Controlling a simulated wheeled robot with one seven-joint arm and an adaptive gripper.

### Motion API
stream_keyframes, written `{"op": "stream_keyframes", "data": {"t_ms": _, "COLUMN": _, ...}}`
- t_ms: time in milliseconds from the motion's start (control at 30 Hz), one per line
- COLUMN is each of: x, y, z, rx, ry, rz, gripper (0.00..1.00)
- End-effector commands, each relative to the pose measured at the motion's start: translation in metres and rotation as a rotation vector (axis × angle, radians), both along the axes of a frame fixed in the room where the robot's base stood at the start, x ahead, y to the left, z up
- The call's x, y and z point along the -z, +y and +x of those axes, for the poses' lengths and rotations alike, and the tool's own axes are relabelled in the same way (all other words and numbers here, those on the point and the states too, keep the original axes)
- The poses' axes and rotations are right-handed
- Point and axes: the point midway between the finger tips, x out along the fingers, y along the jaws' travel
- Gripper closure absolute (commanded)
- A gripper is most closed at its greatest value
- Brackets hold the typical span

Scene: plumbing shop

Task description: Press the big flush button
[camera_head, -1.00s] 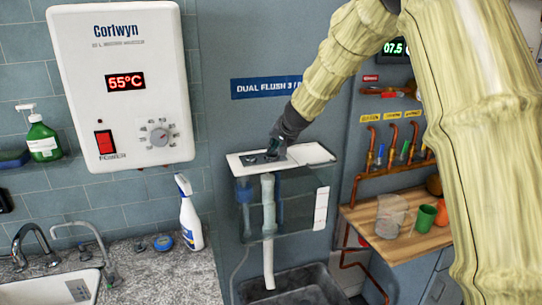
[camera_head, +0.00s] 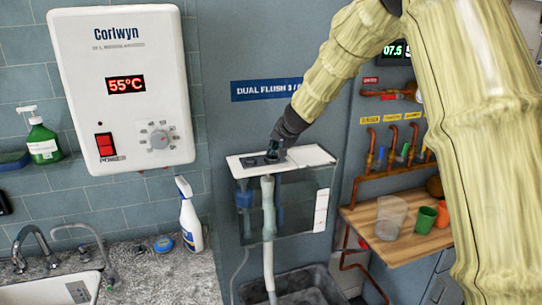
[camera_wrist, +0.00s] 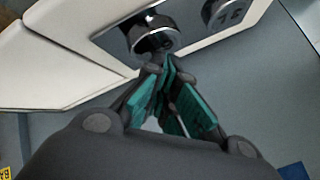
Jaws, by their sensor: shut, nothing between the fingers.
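The dual-flush cistern (camera_head: 320,205) is a clear tank with a white lid (camera_head: 316,153) on the wall. In the wrist view, its dark reflective plate (camera_wrist: 122,42) carries two round chrome buttons. One button (camera_wrist: 148,28) is at my fingertips, partly covered by them. The other button (camera_wrist: 229,14) is to its right, with a mark on it, and stands clear of my fingers. I cannot tell for sure which is bigger. My gripper (camera_head: 273,153) points down at the plate, shut and empty. Its teal fingertips (camera_wrist: 163,66) appear at the near button; contact is unclear.
A water heater (camera_head: 122,85) hangs at the left. A spray bottle (camera_head: 189,220) stands on the counter (camera_head: 150,280). At the right, copper pipes with valves sit above a wooden shelf (camera_head: 400,240) with cups. A dark basin (camera_head: 310,288) is below the cistern.

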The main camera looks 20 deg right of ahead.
Motion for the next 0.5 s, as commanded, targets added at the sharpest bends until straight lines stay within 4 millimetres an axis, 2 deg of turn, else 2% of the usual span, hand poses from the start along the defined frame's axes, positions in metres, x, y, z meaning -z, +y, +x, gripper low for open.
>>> {"op": "stream_keyframes", "data": {"t_ms": 100, "x": -0.006, "y": -0.0001, "z": 0.0, "rx": 0.0, "ry": 0.0, "rz": 0.0, "gripper": 1.0}}
{"op": "stream_keyframes", "data": {"t_ms": 500, "x": -0.0093, "y": -0.0001, "z": 0.0002, "rx": 0.001, "ry": -0.001, "rz": 0.0, "gripper": 1.0}}
